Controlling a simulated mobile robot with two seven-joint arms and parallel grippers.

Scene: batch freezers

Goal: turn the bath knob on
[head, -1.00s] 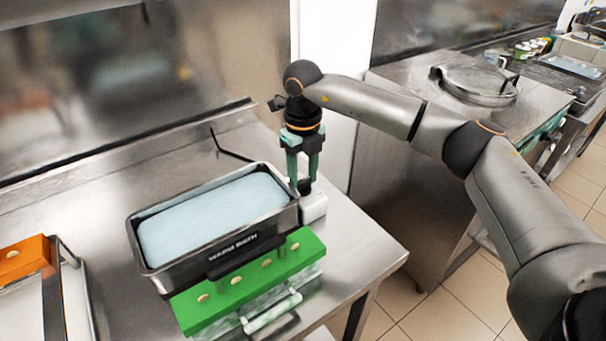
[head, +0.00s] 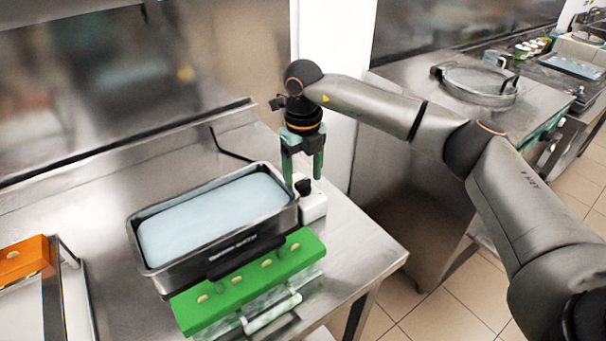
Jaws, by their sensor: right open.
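The warm bath (head: 150,272) is a dark metal tub of pale blue water on the steel counter. At its right end sits a white control box (head: 314,208) with a small black knob (head: 304,187) on top. My right gripper (head: 303,178) is open and points down at the knob. Its green fingers stand apart, one on each side of the knob as seen here. I cannot tell whether either finger touches it. My left gripper is not in view.
A green block with several round inserts (head: 240,285) stands in front of the bath. An orange block (head: 25,257) is at the far left. A steel backsplash rises behind. Bare counter (head: 350,240) lies to the right.

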